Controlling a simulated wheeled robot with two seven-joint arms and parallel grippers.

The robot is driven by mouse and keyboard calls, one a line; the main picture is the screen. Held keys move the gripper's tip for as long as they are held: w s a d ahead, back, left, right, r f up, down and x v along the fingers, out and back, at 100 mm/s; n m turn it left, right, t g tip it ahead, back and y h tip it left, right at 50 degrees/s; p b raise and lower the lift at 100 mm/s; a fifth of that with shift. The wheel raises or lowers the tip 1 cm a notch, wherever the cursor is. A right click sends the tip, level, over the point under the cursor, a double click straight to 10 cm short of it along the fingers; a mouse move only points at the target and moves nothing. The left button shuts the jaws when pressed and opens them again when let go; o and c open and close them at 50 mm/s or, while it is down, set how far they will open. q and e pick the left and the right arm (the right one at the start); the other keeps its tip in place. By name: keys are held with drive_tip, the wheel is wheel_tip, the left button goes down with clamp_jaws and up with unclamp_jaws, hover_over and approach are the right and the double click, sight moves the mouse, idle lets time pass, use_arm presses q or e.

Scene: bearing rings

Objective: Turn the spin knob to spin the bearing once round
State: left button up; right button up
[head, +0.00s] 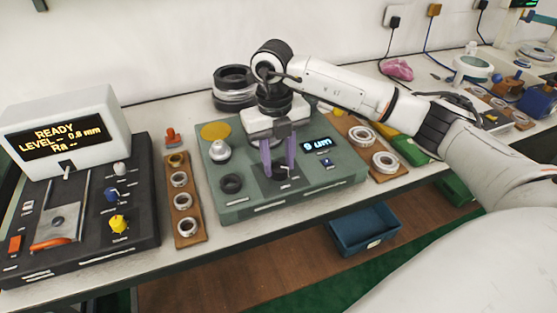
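The green-grey bearing device (240,205) sits on the bench in the middle of the head view. Its small display (316,145) is lit and appears to read in um. My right gripper (279,168) points down over the front middle of this device. Its two purple fingers are apart, with a visible gap between them, above a dark square area (282,179). The spin knob seems to be at or between the fingertips, but it is too small and partly hidden to tell contact. A black ring (231,184) and a silver dome-topped part (219,151) are on the device's left. My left gripper is out of view.
A tester with a lit READY screen (57,133) and knobs stands at the left. Wooden boards with metal rings flank the device, one on the left (183,209) and one on the right (390,173). Black stacked rings (235,85) stand behind. A blue bin (362,230) is below the bench.

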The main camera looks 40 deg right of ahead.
sight(277, 167)
drive_tip(key=o, duration=0.4)
drive_tip(key=shift+c, duration=0.2)
drive_tip(key=shift+r, duration=0.1)
wheel_tip(277, 167, up, 10)
drive_tip(key=shift+a, duration=0.2)
idle(0.4)
